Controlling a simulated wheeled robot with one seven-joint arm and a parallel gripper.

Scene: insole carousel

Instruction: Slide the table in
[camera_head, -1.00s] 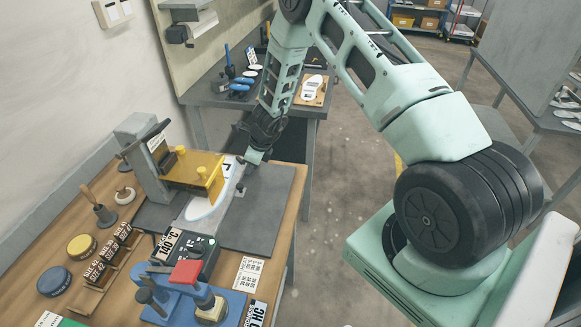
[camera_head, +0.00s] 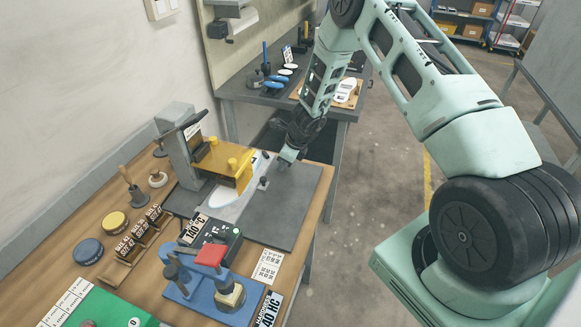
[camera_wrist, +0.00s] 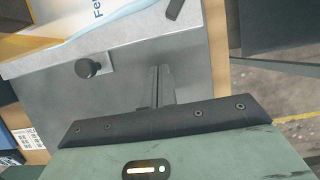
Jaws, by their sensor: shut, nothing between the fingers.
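The sliding table is a light grey plate (camera_head: 226,213) under the yellow press head (camera_head: 222,160). A white insole with blue lettering lies on it, partly hidden by the head. A black knob (camera_head: 263,183) stands at the table's outer side. My gripper (camera_head: 287,160) is low over the dark grey base plate (camera_head: 297,192), just beyond the knob. In the wrist view, my shut, empty fingers (camera_wrist: 158,88) point toward the table's edge, to the right of the knob (camera_wrist: 88,68) and apart from it. Whether they touch the edge is unclear.
A control box (camera_head: 215,238) and a blue fixture with a red top (camera_head: 207,283) stand in front of the press. A wooden rack (camera_head: 138,241) and tins are at left. A second bench (camera_head: 335,104) is behind. The base plate's right part is clear.

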